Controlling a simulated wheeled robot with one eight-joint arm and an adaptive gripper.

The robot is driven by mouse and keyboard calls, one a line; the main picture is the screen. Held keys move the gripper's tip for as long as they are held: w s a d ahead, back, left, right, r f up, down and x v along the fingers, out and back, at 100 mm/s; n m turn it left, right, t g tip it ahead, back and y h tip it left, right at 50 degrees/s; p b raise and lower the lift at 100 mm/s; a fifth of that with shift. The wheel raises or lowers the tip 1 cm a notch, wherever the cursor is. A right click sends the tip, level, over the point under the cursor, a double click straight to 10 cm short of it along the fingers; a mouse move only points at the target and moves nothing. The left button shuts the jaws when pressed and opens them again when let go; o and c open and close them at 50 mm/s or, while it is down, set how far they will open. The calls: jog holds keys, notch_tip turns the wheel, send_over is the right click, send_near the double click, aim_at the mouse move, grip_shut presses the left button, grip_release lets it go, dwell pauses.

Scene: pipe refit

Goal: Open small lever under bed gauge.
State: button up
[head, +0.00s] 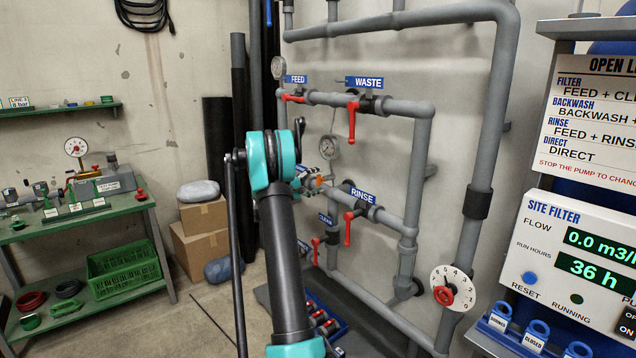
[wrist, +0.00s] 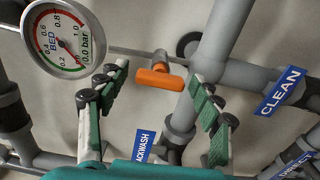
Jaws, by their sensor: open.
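The bed gauge (wrist: 62,42) is a round white dial marked BED with a digital 0.0 bar readout, at the upper left in the wrist view. It also shows in the head view (head: 330,147), on the pipe frame beyond my arm. The small lever (wrist: 160,78) has an orange handle, lying roughly crosswise on a brownish stem in front of the grey pipes. My gripper (wrist: 158,80) is open, with its green-padded fingers on either side of the orange handle. I see no clear contact. In the head view my arm partly hides the gripper.
A thick grey pipe (wrist: 217,45) runs beside the right finger. BACKWASH (wrist: 144,146) and CLEAN (wrist: 281,91) labels are close by. Red valve levers hang at WASTE (head: 351,122) and RINSE (head: 348,228). A blue tray (head: 326,316) lies below the pipes.

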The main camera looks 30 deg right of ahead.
jog(key=a, duration=1.1)
jog(key=shift+s+a, duration=0.3)
jog(key=shift+s, duration=0.15)
jog(key=s+a+f+t+y, duration=0.1)
jog(key=s+a+f+y, duration=0.4)
jog(key=s+a, duration=0.7)
jog(key=s+a+f+t+y, duration=0.1)
jog(key=s+a+f+y, duration=0.5)
jog(key=s+a, duration=0.6)
jog(key=s+a+f+m+t+y, duration=0.1)
jog(key=s+a+f+y, duration=0.5)
jog(key=s+a, duration=0.7)
jog(key=s+y, duration=0.1)
jog(key=s, duration=0.1)
jog(key=shift+s, duration=0.3)
